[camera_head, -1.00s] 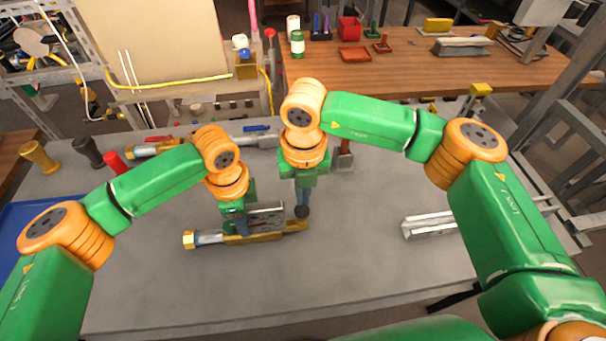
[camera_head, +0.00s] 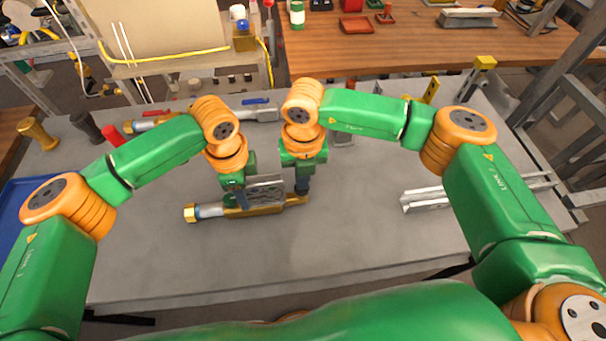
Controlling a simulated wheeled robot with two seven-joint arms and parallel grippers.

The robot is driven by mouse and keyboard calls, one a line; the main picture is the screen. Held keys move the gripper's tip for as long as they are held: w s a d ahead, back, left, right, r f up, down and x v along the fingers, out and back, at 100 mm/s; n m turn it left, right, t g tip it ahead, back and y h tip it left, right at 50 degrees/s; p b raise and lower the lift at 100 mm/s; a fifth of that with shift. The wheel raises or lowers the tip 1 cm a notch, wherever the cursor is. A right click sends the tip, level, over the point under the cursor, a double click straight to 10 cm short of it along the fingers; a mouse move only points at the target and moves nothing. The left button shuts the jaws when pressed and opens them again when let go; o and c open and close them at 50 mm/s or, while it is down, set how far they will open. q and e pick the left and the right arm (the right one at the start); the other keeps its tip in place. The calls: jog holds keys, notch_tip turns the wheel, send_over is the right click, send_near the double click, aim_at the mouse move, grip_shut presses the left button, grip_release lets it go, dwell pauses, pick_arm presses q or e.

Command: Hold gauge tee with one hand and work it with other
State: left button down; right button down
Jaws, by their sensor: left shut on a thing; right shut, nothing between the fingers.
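The gauge tee (camera_head: 265,209) is a brass body with a silver and blue-ringed section and a brass hex end on its left. It lies lengthwise across the grey table, low over or on the surface; I cannot tell which. My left gripper (camera_head: 238,203) is shut on its middle from above, and a grey metal bracket-like part (camera_head: 267,190) shows beside the fingers. My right gripper (camera_head: 302,188) is shut and empty, pointing down at the tee's right end. Its dark fingertips overlap that end in the picture; contact is unclear.
A similar fitting with a blue lever (camera_head: 258,108) lies behind my arms. Metal rails (camera_head: 425,200) lie at right. The front table area is clear.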

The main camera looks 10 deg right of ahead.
notch_tip(320, 180, up, 14)
dwell(0.6)
dwell(2.0)
notch_tip(320, 180, up, 2)
jog(key=shift+s+r, duration=0.1)
jog(key=shift+r, duration=0.05)
notch_tip(320, 180, down, 14)
jog(key=shift+a+f, duration=0.1)
dwell(0.4)
